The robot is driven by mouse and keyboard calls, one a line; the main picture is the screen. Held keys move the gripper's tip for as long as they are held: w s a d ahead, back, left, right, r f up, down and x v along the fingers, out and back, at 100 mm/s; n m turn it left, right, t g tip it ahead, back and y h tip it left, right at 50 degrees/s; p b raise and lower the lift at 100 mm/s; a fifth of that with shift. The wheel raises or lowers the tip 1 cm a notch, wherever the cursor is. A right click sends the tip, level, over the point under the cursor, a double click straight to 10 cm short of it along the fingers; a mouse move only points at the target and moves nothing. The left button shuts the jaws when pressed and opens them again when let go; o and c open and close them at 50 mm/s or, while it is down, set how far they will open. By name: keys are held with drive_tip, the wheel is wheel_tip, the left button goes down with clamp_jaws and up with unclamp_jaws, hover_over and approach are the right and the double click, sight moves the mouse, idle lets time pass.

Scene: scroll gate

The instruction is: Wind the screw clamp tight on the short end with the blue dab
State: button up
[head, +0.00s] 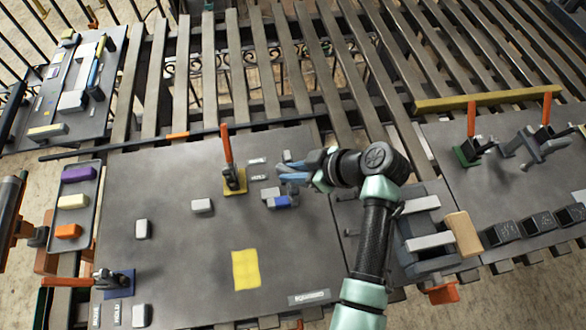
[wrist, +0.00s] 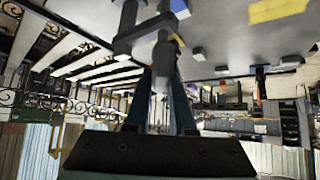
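My gripper (head: 282,172) is over the main grey board, right of the orange-handled clamp on the yellow plate. Its blue fingers show a narrow gap in the head view. Just below them sit small grey blocks (head: 270,192) with a blue patch (head: 281,202); the blue also shows at the top of the wrist view (wrist: 180,8). In the wrist view a dark grey rod (wrist: 167,50) with a block beside it lies at the fingertips (wrist: 163,78). This looks like the screw clamp's spindle. Whether the fingers press on it is hidden.
Orange-handled clamps stand on a yellow plate (head: 235,182), a blue plate (head: 119,284) and a green plate (head: 467,153). A yellow square (head: 246,269) lies on the board. A tray (head: 92,164) of coloured blocks is at left. The board's lower middle is mostly clear.

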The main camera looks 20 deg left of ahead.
clamp_jaws()
drive_tip(key=m+t+p, duration=0.1)
drive_tip(key=m, duration=0.1)
drive_tip(key=m+t+p, duration=0.1)
drive_tip(key=shift+s+a+r+m+t+h, duration=0.1)
drive_tip(key=shift+m+t+h, duration=0.2)
drive_tip(key=shift+m+t, duration=0.1)
drive_tip(key=m+t+h+p, duration=0.1)
drive_tip(key=m+t, duration=0.1)
drive_tip(key=m, duration=0.1)
drive_tip(key=shift+m+t+h, duration=0.3)
drive_tip(key=m+t+h+p, duration=0.2)
drive_tip(key=m+p, duration=0.1)
drive_tip(key=m, duration=0.1)
drive_tip(key=shift+r+h, duration=0.1)
drive_tip(key=shift+h, duration=0.3)
drive_tip(key=shift+m+t+h+p, duration=0.45)
drive_tip(key=shift+m+h, duration=0.65)
drive_tip(key=shift+m, duration=0.6)
drive_tip(key=shift+m, duration=0.3)
drive_tip(key=o, duration=0.8)
unclamp_jaws()
drive_tip(key=shift+f, duration=0.2)
drive_tip(key=shift+r, duration=0.1)
